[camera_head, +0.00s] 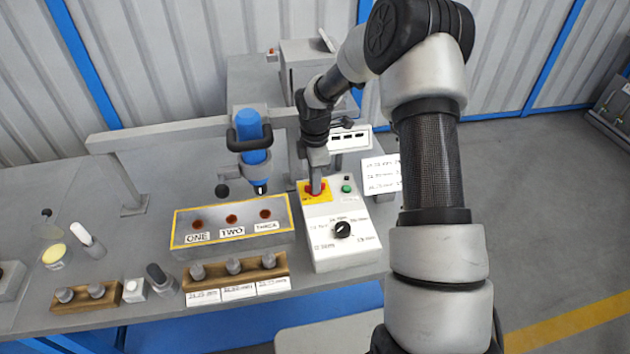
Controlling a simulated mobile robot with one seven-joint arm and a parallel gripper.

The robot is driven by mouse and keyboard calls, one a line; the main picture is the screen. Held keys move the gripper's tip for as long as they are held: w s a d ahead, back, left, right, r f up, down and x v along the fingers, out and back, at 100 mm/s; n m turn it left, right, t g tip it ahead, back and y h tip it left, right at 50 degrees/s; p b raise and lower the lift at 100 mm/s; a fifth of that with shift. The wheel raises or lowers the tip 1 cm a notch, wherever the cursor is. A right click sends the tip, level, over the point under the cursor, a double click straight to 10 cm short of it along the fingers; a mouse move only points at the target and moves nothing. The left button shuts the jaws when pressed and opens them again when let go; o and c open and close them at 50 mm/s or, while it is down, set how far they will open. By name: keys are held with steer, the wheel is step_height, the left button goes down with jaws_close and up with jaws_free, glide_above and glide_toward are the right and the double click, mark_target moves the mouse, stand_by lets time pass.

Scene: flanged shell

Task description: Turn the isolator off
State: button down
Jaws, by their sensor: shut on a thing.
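The isolator (304,196) is a red knob on a yellow plate, at the upper left of a white control box (325,257). My gripper (317,188) points down onto it from above and is shut on its red knob. The fingers cover most of the knob, so which way it is turned cannot be seen. The same box carries a black rotary dial (342,230) with printed labels around it. A green button (347,188) and a small dark part sit at its upper right.
A blue tool (252,135) hangs in a grey frame left of my gripper. Below it stands a yellow-edged block (190,219) labelled ONE, TWO, THREE. Wooden racks (278,272) with grey pieces line the front edge. A label card (381,174) stands right of the box.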

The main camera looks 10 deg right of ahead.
steer(key=c, duration=1.8)
jaws_free()
steer(key=shift+r+p, duration=0.55)
steer(key=shift+r, duration=8.2)
